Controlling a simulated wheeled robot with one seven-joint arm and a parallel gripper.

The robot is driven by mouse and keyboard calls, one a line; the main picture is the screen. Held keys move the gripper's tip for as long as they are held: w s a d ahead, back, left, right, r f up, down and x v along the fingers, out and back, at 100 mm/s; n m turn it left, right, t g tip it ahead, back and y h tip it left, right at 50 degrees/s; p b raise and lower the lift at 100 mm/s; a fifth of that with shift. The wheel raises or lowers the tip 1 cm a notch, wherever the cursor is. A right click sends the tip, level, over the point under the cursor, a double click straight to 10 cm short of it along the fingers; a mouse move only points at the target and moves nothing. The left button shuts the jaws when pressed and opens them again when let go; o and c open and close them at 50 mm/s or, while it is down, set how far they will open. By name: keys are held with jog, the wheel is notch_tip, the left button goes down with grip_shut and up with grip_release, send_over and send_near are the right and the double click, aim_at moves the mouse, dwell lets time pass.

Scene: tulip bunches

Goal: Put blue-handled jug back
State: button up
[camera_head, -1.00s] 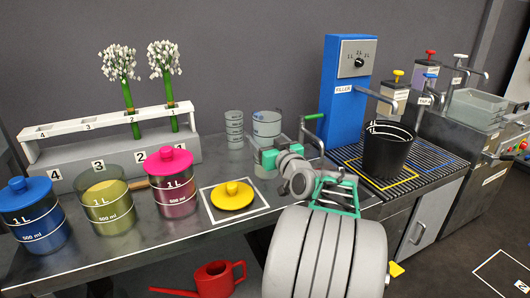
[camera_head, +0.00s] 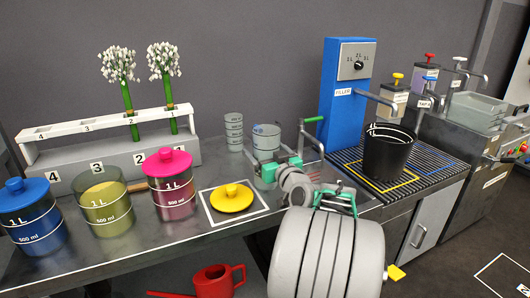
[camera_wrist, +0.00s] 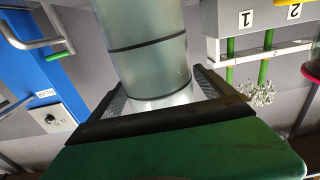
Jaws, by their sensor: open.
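A clear grey measuring jug (camera_head: 266,134) with dark level lines stands on the bench behind my gripper. It also fills the middle of the wrist view (camera_wrist: 150,55). My gripper (camera_head: 277,160) is open, with one finger on each side of this jug. In the wrist view my gripper's dark fingers (camera_wrist: 160,102) flank its lower part. No blue handle shows on it; any handle is hidden. I cannot tell whether the fingers touch it. A smaller clear jug (camera_head: 234,131) stands just left of it.
A blue filler (camera_head: 344,115) with a green-handled lever (camera_head: 314,120) stands to the right. A black bucket (camera_head: 387,155) is on its grate. A yellow lid (camera_head: 232,197) lies in a white square. Several coloured 1 L containers (camera_head: 104,208) line the left front.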

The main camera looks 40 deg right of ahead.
jog(key=shift+r, duration=0.25)
jog(key=v, duration=1.2)
jog(key=shift+p, duration=0.3)
